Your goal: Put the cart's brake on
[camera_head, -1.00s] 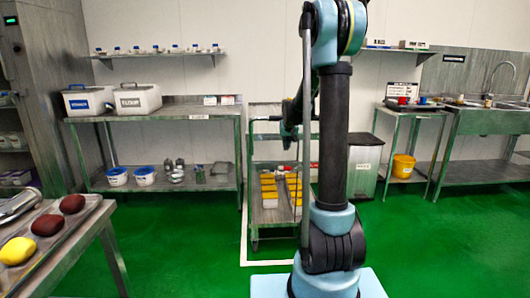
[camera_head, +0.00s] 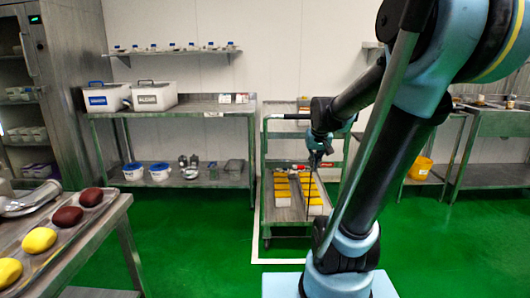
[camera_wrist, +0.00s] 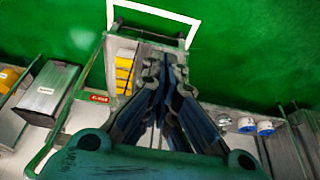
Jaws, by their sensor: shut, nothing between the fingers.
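The metal cart (camera_head: 265,175) stands against the back wall with a push handle at the top and yellow-topped white boxes (camera_head: 283,188) on its lower shelf. My gripper (camera_head: 317,163) is in front of the cart's right half, pointing down; the gap between them is hard to judge. In the wrist view my gripper (camera_wrist: 165,72) is shut and empty, its fingertips overlapping the cart (camera_wrist: 141,62), which appears upside down. A small red label (camera_wrist: 98,98) shows beside the cart's frame. I cannot make out a brake lever or its position.
A steel table (camera_head: 175,108) with white bins stands left of the cart. A steel table with red and yellow lumps (camera_head: 92,196) is at the near left. A yellow bucket (camera_head: 420,168) stands on the right. A white floor line (camera_head: 257,225) borders the cart. Green floor in front is clear.

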